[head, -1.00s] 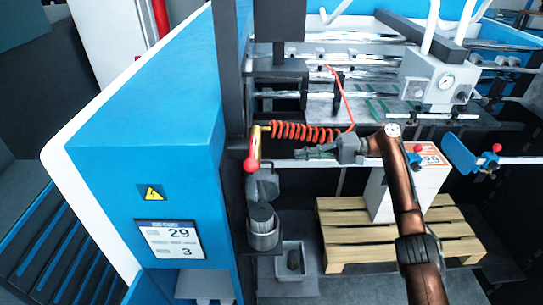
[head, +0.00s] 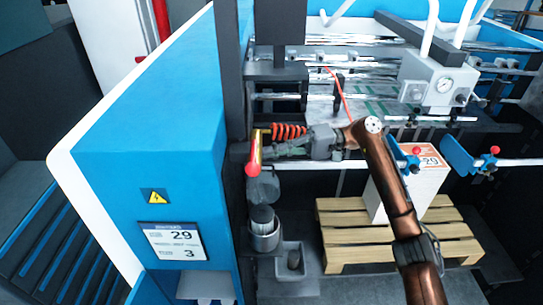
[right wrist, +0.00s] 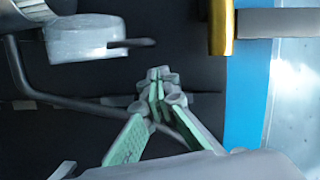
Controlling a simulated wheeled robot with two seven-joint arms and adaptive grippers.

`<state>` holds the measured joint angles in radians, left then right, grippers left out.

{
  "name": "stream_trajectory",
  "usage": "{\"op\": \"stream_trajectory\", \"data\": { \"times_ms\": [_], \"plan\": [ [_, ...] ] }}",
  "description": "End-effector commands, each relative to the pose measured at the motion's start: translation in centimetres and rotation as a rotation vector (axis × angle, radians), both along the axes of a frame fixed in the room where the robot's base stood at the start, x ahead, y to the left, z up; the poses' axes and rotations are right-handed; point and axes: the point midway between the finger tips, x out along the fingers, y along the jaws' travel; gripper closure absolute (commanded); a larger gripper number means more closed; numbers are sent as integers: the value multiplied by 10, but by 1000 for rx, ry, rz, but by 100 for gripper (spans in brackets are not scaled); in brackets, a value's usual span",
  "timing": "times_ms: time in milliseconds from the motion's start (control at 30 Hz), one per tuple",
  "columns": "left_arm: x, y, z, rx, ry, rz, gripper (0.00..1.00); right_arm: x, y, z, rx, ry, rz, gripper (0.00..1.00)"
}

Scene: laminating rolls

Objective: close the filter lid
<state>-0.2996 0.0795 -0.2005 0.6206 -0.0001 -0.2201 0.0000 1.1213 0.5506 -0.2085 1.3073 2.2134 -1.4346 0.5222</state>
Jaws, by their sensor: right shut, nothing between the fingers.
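The filter housing (head: 265,238) is a grey cup below the blue machine's edge, with a pleated cartridge (head: 262,215) standing in it. The grey filter lid (head: 263,188) stands raised above the cartridge, open. In the right wrist view the lid (right wrist: 88,38) is a round grey disc with a dark tab, at upper left. My right gripper (head: 272,153) is shut and empty, pointing left beside the red-handled valve (head: 254,158), above and slightly right of the lid. Its green-padded fingers meet at the tips in the right wrist view (right wrist: 158,85), apart from the lid. My left gripper is out of view.
A red coiled hose (head: 289,131) hangs just behind the right gripper. A brass pipe (right wrist: 221,26) shows at upper right of the wrist view. A small grey bin (head: 291,262) stands right of the housing. A pallet (head: 345,240) carries a white box (head: 380,195).

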Motion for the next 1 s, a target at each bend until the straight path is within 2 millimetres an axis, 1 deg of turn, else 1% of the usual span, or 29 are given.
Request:
{"op": "stream_trajectory", "data": {
  "times_ms": [33,100,267,733,1000],
  "plan": [
    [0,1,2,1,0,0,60,-6,0,-1,-1,0,2,100],
    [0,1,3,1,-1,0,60,-12,0,-2,-2,0,0,100],
    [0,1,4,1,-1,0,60,-20,0,-4,-1,-1,1,100],
    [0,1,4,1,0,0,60,-22,0,-4,0,-5,1,100],
    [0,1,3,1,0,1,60,-27,5,-1,0,-67,9,100]
  ]
}}
